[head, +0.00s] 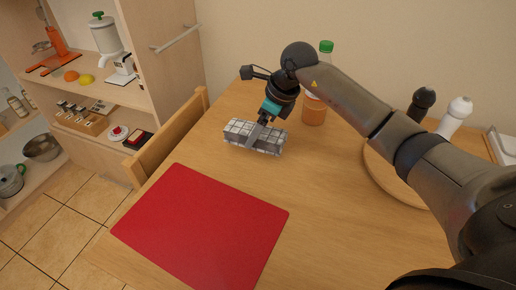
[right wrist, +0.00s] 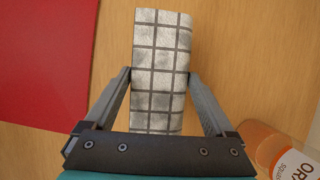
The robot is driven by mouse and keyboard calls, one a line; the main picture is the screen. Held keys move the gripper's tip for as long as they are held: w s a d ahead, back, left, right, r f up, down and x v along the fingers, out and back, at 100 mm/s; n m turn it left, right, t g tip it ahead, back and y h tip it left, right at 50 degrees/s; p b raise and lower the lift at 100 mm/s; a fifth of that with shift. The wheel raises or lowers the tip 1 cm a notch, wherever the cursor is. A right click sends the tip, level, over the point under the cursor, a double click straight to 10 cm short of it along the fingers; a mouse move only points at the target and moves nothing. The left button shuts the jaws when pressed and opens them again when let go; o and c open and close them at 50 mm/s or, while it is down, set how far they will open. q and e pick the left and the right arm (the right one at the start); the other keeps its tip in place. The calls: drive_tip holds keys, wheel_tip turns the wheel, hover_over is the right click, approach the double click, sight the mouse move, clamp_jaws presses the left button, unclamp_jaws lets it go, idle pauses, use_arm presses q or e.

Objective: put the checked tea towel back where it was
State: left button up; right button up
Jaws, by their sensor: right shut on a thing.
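The checked tea towel (head: 240,132) is a folded grey-and-white bundle at the back of the wooden table, beyond the red mat. My right gripper (head: 259,138) comes down on it from above, with its fingers across the bundle's middle. In the right wrist view the towel (right wrist: 160,70) lies between the two fingers (right wrist: 160,80), one on each long side. The gripper is shut on it. I cannot tell whether the towel touches the table. My left gripper is not in view.
A red mat (head: 200,225) lies at the front left of the table. An orange bottle with a green cap (head: 314,108) stands just right of the gripper. A round wooden tray (head: 390,172) is at the right, partly behind my arm. A chair (head: 165,145) and shelves stand left.

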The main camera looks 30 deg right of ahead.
sight(258, 156)
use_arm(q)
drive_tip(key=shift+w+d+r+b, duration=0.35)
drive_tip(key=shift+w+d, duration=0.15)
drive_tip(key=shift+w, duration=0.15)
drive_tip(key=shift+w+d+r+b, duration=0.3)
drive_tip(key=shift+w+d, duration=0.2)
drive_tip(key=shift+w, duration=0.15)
use_arm(e)
drive_tip(key=shift+f, duration=2.75)
drive_tip(key=o, duration=0.9)
drive_tip(key=shift+f, duration=0.15)
drive_tip(key=shift+c, duration=0.2)
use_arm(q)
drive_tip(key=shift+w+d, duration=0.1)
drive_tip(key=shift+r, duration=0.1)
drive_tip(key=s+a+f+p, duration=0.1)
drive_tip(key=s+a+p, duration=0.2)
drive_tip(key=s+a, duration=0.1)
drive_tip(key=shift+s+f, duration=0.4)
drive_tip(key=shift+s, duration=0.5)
use_arm(e)
drive_tip(key=v, duration=1.2)
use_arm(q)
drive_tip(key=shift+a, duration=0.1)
